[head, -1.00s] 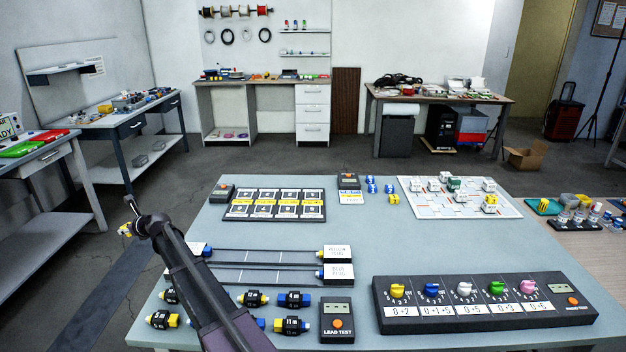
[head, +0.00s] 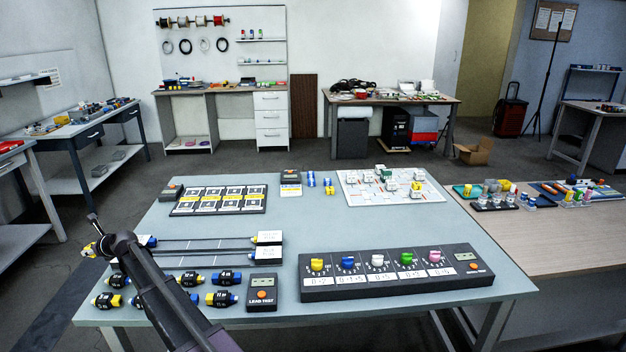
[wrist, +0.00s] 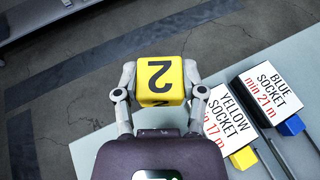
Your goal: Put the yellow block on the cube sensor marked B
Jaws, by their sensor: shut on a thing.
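My gripper (wrist: 160,84) is shut on a yellow block (wrist: 158,72) marked with a black 2. The block sits between both fingers in the wrist view, above the floor beyond the table edge. In the head view the yellow block (head: 87,250) shows at the arm's end, by the table's left edge. White cubes (head: 391,175) stand on a white board (head: 353,188) at the table's back right. A yellow patch (head: 417,187) shows on one of them. Their letters are too small to read, so I cannot tell which is B.
Socket cards show in the wrist view: yellow (wrist: 228,122) and blue (wrist: 270,88). A knob panel (head: 390,283) lies at the front right, a lead tester (head: 262,292) to its left. A black-framed card panel (head: 219,200) lies behind. Mid-table is clear.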

